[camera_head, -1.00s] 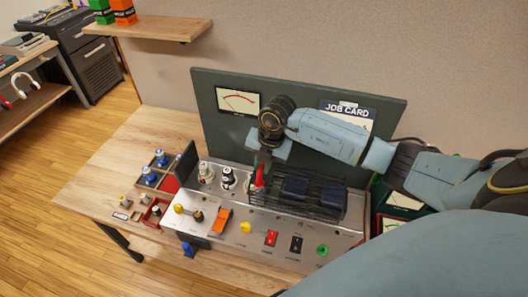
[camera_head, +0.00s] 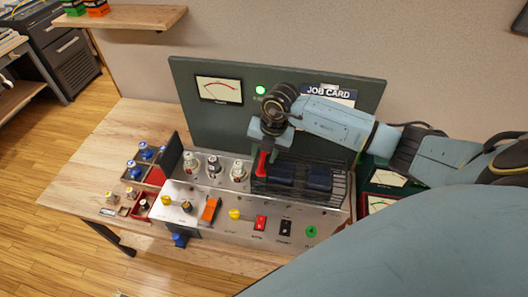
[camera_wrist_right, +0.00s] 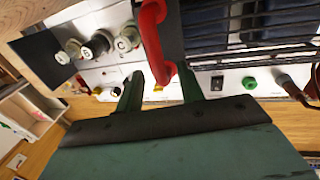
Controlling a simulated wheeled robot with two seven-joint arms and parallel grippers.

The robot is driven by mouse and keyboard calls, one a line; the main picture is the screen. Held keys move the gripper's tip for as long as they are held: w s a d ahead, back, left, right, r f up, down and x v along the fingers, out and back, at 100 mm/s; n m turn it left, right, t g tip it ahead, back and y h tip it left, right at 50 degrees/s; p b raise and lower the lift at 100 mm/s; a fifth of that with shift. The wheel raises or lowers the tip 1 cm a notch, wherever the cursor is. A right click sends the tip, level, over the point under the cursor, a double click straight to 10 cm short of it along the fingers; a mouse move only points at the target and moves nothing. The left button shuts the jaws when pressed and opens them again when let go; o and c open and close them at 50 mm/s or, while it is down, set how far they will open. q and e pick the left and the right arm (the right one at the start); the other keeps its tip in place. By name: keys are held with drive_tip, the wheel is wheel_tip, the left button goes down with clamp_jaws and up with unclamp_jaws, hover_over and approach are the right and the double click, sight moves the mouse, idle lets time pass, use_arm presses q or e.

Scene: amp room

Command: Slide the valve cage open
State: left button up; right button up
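The valve cage (camera_head: 335,190) is a black wire cage on top of the silver amp chassis, toward its right part, with a red upright handle (camera_head: 262,163) at its left end. Dark blue blocks (camera_head: 319,178) sit inside it. Several valves (camera_head: 214,165) stand uncovered left of the cage. My right gripper (camera_head: 267,143) is at the handle from above. In the right wrist view its green fingers (camera_wrist_right: 160,88) stand apart, with the red handle (camera_wrist_right: 152,40) showing between and beyond them and gaps at both sides. My left gripper is not in view.
The chassis front (camera_head: 215,218) carries knobs and switches. A dark green back panel (camera_head: 220,125) with a meter, a lit green lamp (camera_head: 260,90) and a job card stands behind. A compartment tray (camera_head: 128,175) with blue-topped parts is at left.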

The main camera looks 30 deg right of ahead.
drive_tip(key=shift+r, duration=0.1)
wheel_tip(320, 180, up, 13)
drive_tip(key=s+d+b, duration=0.1)
drive_tip(key=s+d, duration=0.1)
idle(0.4)
drive_tip(key=shift+w, duration=0.1)
